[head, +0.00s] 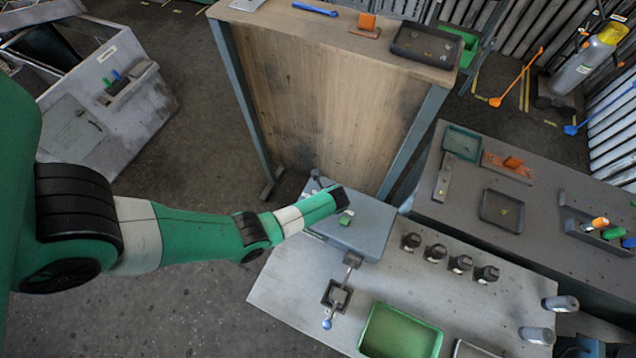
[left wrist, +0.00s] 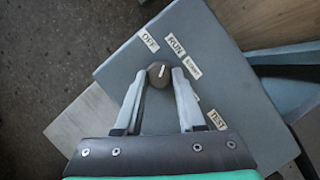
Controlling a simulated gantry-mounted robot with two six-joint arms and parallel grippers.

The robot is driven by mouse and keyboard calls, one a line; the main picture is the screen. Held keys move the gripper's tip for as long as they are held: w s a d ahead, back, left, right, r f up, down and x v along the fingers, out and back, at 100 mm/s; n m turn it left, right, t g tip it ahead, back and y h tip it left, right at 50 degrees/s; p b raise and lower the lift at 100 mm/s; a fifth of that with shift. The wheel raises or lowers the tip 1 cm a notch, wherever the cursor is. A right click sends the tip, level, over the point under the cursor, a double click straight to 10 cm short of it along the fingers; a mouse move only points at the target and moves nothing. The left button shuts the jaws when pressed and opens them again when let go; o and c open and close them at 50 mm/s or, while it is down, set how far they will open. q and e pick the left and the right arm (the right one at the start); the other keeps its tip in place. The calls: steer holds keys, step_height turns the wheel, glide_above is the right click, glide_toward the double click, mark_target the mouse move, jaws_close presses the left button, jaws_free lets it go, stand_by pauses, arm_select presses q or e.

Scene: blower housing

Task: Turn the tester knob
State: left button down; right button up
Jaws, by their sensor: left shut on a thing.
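The tester box (head: 372,228) is a flat grey box on the near bench, partly covered by the end of my left arm. In the left wrist view its panel (left wrist: 125,62) carries the labels OFF, RUN, one unreadable and TEST. The tester knob (left wrist: 158,72) is round and dark with a white pointer line, which points up, roughly between OFF and RUN. My left gripper (left wrist: 159,79) is shut on the knob, a fingertip on each side. In the head view its fingers and the knob are hidden or too small to make out. My right gripper is not in view.
The grey bench (head: 290,290) also holds a lever with a blue ball (head: 327,324), a green tray (head: 400,335), several dark cylindrical parts and grey cylinders. A wooden-topped table (head: 340,30) stands behind the box. A second bench (head: 450,200) with trays stands to the right.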

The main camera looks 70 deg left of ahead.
arm_select(q)
steer(key=shift+s+r+m+t+p, duration=0.1)
steer(key=shift+m+t+p, duration=0.2)
steer(key=shift+m+p, duration=0.55)
steer(key=c, duration=0.5)
jaws_free()
steer(key=v, duration=1.1)
steer(key=shift+d+r, duration=0.1)
steer(key=shift+r, duration=0.15)
